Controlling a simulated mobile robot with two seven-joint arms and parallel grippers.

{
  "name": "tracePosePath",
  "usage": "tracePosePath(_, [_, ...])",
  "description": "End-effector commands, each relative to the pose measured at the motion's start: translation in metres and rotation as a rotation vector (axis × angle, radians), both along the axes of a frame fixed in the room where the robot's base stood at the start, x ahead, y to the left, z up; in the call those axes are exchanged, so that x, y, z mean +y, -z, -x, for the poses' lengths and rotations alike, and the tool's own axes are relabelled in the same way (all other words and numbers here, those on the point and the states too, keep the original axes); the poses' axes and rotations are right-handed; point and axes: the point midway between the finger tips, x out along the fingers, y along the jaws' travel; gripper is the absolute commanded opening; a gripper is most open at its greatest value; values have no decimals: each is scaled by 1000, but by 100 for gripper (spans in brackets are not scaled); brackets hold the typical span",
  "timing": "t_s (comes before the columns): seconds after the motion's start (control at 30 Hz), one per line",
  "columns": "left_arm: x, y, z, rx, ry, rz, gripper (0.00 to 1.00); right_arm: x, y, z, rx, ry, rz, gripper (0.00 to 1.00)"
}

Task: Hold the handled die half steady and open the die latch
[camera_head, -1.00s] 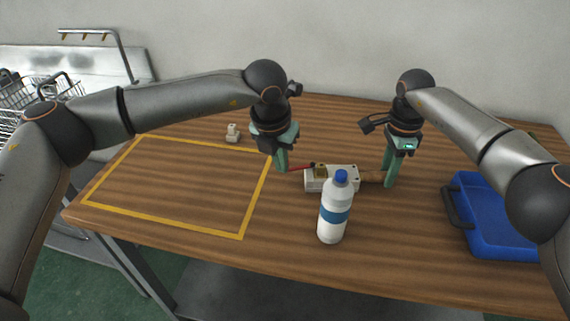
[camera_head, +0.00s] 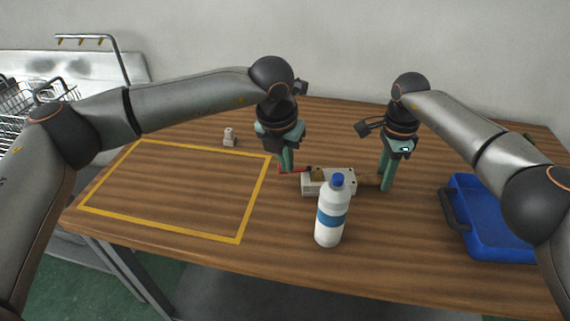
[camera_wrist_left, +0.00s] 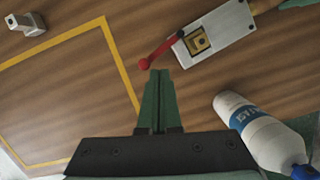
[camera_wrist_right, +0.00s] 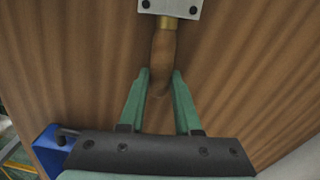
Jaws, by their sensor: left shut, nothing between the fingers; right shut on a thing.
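The die (camera_head: 322,187) is a pale metal block lying on the table, with a brown wooden handle (camera_head: 367,180) pointing right. My right gripper (camera_head: 387,186) is shut on that handle; its fingers (camera_wrist_right: 158,82) sit on either side of it in the right wrist view. The die latch is a red lever (camera_wrist_left: 160,50) with a round knob, sticking out from the die's left end beside a brass piece (camera_wrist_left: 198,41). My left gripper (camera_head: 288,172) is shut and empty, its fingertips (camera_wrist_left: 158,74) close to the knob; a small gap shows in the left wrist view.
A white bottle with a blue cap (camera_head: 330,215) stands just in front of the die. A blue case (camera_head: 490,235) lies at the right. A small pale metal part (camera_head: 229,138) sits behind the yellow-taped square (camera_head: 190,232), which is empty.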

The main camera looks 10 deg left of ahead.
Motion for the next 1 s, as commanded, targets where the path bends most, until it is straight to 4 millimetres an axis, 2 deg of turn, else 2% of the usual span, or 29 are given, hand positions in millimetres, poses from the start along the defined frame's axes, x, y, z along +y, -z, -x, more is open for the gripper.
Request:
tracePosePath(0.2, [7, -42, 9, -3, -3, -3, 0, 0, 0, 0, 2, 2, -4, 0])
tracePosePath(0.43, [11, -75, 17, 2, -5, -5, 0, 0, 0, 0, 2, 4, -3, 0])
tracePosePath(0.6, [13, -85, 20, 4, -6, -7, 0, -1, 0, 0, 1, 4, -3, 0])
tracePosePath(1.0, [13, -85, 20, 5, -5, -6, 0, -1, 0, 0, 0, 5, -2, 0])
